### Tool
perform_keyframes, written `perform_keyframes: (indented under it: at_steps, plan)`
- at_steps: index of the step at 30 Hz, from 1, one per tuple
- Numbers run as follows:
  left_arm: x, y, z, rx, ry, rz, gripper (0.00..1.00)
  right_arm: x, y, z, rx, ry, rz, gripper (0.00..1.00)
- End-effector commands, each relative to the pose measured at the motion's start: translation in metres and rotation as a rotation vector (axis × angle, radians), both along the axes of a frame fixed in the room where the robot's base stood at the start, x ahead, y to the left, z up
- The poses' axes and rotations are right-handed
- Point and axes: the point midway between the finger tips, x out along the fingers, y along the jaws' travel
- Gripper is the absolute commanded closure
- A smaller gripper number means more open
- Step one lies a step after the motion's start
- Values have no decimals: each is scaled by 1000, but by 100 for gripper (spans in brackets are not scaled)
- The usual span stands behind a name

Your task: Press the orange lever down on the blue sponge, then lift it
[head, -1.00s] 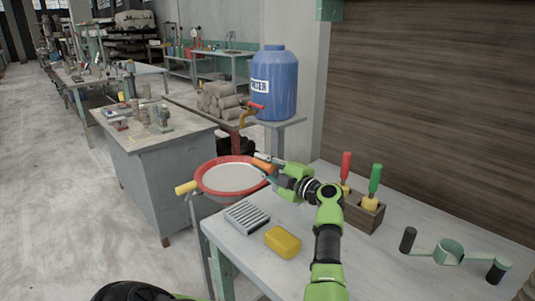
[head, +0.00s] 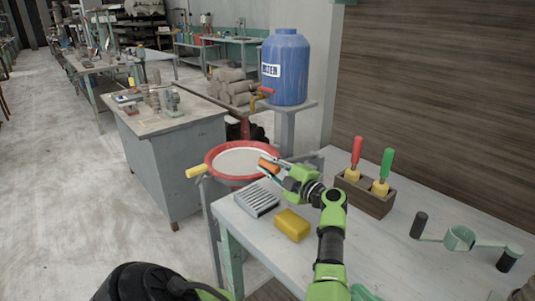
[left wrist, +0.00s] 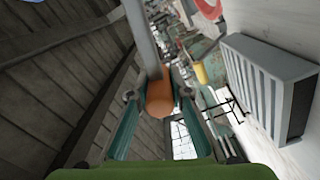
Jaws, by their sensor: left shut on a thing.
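The orange lever (head: 268,163) is a short orange grip at the right rim of a red-rimmed basin (head: 212,167). In the left wrist view the orange grip (left wrist: 160,95) sits on the end of a grey bar. My left gripper (head: 268,168) is shut on this grip, with one finger on each side; in the left wrist view the fingers (left wrist: 158,108) flank it. I see no blue sponge in either view. My right gripper is not in view.
A grey slatted block (head: 257,201) and a yellow block (head: 292,225) lie on the white table (head: 385,262). A wooden holder (head: 365,195) with red and green handled tools stands behind the arm. A blue water barrel (head: 287,75) stands at the back.

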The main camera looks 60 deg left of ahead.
Motion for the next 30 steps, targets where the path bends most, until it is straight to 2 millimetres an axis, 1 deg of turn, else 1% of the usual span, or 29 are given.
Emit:
perform_keyframes:
  at_steps: [1,2,3,11,14,17,24,27,30]
  plan:
    - [0,0,-3,-4,4,1,74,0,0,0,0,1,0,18]
    - [0,0,-3,-4,4,1,66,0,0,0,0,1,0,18]
    - [0,0,-2,-4,4,1,64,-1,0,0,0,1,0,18]
    - [0,0,-1,-2,2,1,64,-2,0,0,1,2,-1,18]
    - [0,0,2,-2,0,1,64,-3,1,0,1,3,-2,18]
    - [0,0,14,-2,-4,1,64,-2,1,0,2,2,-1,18]
    - [0,0,60,-2,-5,1,64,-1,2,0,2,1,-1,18]
    - [0,0,77,-2,-3,1,64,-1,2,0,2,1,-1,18]
    - [0,0,89,-3,0,0,64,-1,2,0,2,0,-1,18]
